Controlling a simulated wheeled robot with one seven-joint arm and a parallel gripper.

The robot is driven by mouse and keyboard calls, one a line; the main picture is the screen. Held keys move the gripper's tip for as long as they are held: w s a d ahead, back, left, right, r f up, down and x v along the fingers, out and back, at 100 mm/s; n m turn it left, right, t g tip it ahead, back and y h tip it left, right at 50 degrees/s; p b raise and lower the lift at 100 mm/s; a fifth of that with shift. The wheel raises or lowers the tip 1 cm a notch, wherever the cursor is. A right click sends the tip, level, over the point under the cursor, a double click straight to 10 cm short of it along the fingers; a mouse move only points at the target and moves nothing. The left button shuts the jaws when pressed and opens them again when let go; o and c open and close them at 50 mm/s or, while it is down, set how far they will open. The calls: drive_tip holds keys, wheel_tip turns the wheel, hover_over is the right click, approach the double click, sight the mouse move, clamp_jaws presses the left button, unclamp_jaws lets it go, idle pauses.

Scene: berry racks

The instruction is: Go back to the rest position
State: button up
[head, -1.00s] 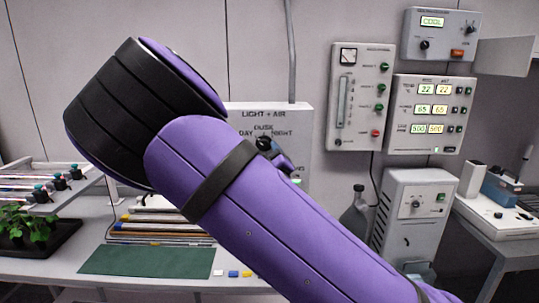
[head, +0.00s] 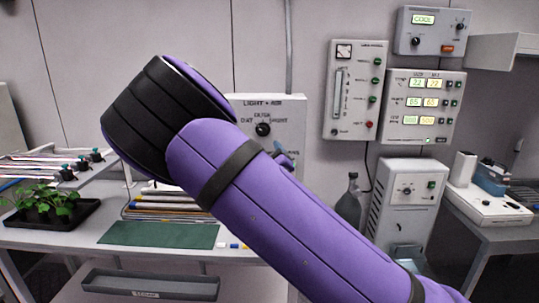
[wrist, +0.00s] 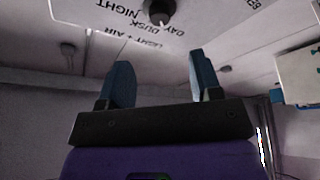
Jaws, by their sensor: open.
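My gripper (wrist: 160,85) shows in the wrist view with its two blue-grey fingers apart and nothing between them. In the head view my purple and black arm crosses the middle and hides most of the gripper; only a small bluish part of it shows beside the arm. The light and air panel (head: 283,108), with a black selector knob (head: 263,129), is on the wall behind the arm. The panel also shows in the wrist view (wrist: 205,18), upside down beyond the fingers.
A bench with a green mat (head: 160,234), a plant tray (head: 48,222) and racks stands at left. Control boxes (head: 357,90) hang on the wall. A dark bottle (head: 349,208) and a white cabinet (head: 405,200) stand right of my arm. A lower tray (head: 150,286) is under the bench.

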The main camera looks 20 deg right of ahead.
drive_tip(key=s+d+f+m+g+h, duration=0.25)
drive_tip(key=s+d+m+g, duration=0.35)
drive_tip(key=d+m+g, duration=0.35)
drive_tip(key=s+r+g+y, duration=0.1)
drive_tip(key=s+r, duration=0.3)
drive_tip(key=s, duration=0.8)
drive_tip(key=s+a+r+n+g+y, duration=0.1)
drive_tip(key=s+r+g, duration=0.2)
drive_tip(key=s, duration=0.9)
drive_tip(key=s+a+r+g+y, duration=0.1)
drive_tip(key=s+r, duration=0.4)
drive_tip(key=s, duration=0.7)
drive_tip(key=shift+s+r+g+y, duration=0.15)
drive_tip(key=shift+r+g+y, duration=0.35)
drive_tip(key=shift+g, duration=0.45)
drive_tip(key=shift+f, duration=0.1)
